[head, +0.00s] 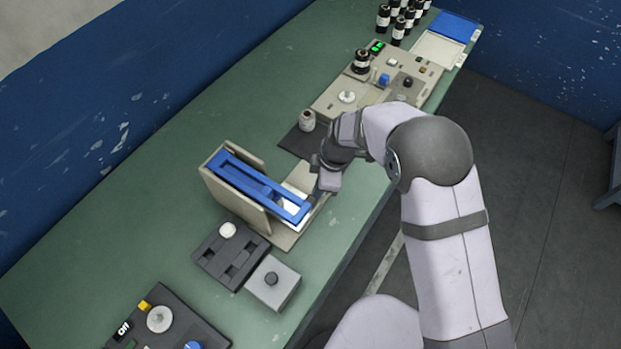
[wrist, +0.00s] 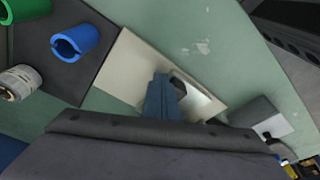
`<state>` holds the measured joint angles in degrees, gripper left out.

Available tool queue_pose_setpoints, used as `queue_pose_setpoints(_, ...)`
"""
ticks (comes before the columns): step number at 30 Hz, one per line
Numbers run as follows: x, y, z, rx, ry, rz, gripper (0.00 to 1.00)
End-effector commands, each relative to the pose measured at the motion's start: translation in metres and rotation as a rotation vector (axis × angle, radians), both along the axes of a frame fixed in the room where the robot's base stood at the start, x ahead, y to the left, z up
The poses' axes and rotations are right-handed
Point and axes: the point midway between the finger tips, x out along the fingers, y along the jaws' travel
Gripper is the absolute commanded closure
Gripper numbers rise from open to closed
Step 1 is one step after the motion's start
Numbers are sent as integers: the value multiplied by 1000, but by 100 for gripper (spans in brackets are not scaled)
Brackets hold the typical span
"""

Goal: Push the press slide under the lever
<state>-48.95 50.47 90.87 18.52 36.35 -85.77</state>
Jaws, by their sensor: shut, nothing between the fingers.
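The press stands mid-bench in the head view, with a blue lever frame (head: 258,183) between upright beige side plates (head: 232,207). A pale flat part (head: 301,180), probably the press slide, lies low beside the lever and is partly hidden. My gripper (head: 319,194) is shut and empty, low at the press's right end, close to the lever's end; I cannot tell whether it touches anything. In the wrist view, the blue-grey fingers (wrist: 161,92) are over the beige base plate (wrist: 135,66), beside a shiny pale part (wrist: 200,103). The lever is not clearly visible there.
A grey box (head: 272,282) and dark tray (head: 228,255) stand in front of the press. A beige control panel (head: 335,103) stands behind.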

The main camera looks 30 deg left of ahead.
Motion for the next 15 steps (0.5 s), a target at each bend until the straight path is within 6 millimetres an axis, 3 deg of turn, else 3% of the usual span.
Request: queue_pose_setpoints(15, -24, 0, 0, 0, 0, 0, 100)
